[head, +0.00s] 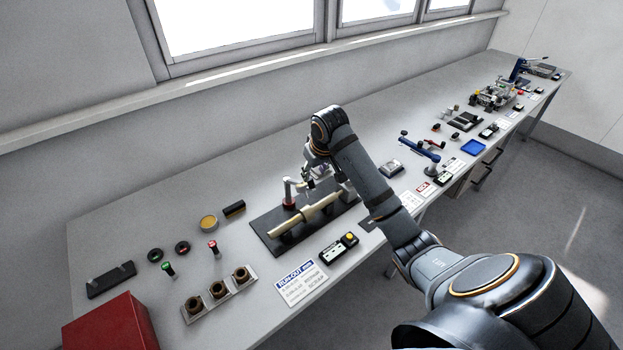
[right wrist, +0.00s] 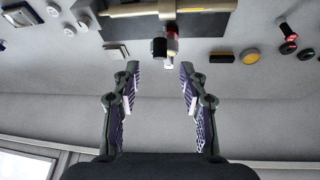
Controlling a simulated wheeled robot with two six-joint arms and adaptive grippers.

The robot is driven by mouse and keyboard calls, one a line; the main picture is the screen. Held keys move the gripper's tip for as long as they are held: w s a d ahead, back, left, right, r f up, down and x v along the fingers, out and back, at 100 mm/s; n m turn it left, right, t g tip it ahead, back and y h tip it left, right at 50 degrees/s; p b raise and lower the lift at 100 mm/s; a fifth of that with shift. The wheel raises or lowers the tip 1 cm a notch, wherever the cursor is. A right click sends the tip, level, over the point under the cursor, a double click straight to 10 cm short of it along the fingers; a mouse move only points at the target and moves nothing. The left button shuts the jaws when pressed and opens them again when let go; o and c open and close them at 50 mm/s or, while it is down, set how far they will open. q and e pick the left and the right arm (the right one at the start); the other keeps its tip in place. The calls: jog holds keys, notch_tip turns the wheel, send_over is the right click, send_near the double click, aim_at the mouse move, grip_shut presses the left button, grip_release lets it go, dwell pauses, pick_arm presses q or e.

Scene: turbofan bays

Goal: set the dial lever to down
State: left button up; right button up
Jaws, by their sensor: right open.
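The run-out fixture, a dark base plate (head: 268,222) with a pale stepped shaft (head: 305,215) across it, stands on the bench. A small post with a red base (head: 289,196), which seems to carry the dial and its lever, stands at the plate's back edge. In the right wrist view it shows as a black, red and white piece (right wrist: 165,46) beyond the fingertips. The lever's exact position is too small to tell. My right gripper (right wrist: 159,72) is open and empty, apart from the post. In the head view it is partly hidden by my arm. My left gripper is out of view.
A run-out card (head: 300,283) and a small box with a yellow button (head: 338,249) lie in front. A red box (head: 110,325), a socket rack (head: 218,294) and round gauges stand left. More tools line the bench to the right. The wall and window sill run behind.

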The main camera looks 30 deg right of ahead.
aim_at(311, 181)
jog(key=p+x, duration=0.1)
jog(key=x, duration=0.5)
jog(key=shift+w+f+p, duration=0.1)
jog(key=shift+w+p, duration=0.05)
jog(key=shift+p, duration=0.2)
jog(key=shift+w+f, duration=0.15)
jog(key=shift+f, duration=0.3)
grip_shut()
